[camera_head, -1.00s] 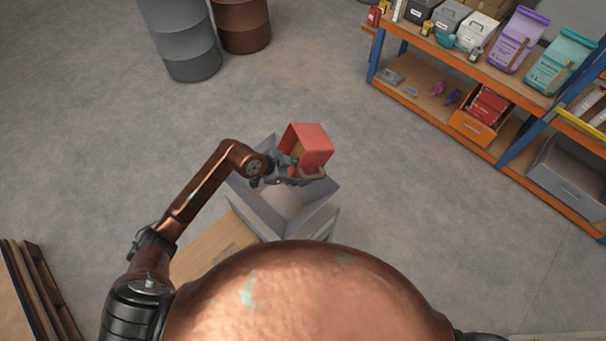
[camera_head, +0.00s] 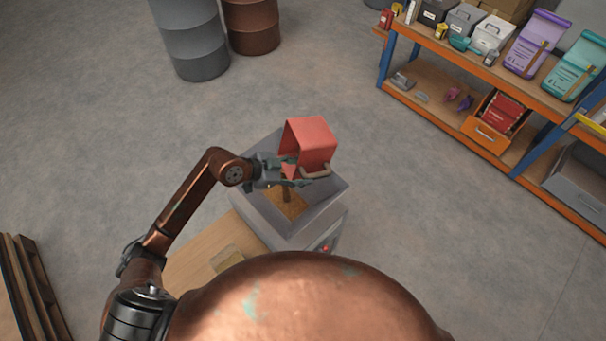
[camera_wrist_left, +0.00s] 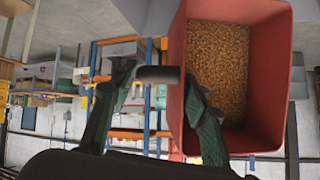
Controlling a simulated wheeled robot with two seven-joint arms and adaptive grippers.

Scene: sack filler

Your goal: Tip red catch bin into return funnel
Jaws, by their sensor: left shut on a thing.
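The red catch bin (camera_head: 311,142) is tipped above the grey return funnel (camera_head: 325,196), its open side turned left and down. Brown grain pours from the bin, and grain (camera_head: 281,203) lies in the funnel. In the left wrist view, the gripper (camera_wrist_left: 158,85) is at the handle beside the red bin (camera_wrist_left: 268,85), and brown grain (camera_wrist_left: 217,70) shows inside the bin. My right gripper is not in view.
A wooden surface (camera_head: 203,255) adjoins the funnel's box on the left. Two drums, grey (camera_head: 190,40) and brown (camera_head: 252,25), stand at the back. A loaded shelf rack (camera_head: 440,95) is at the right. The floor between is clear.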

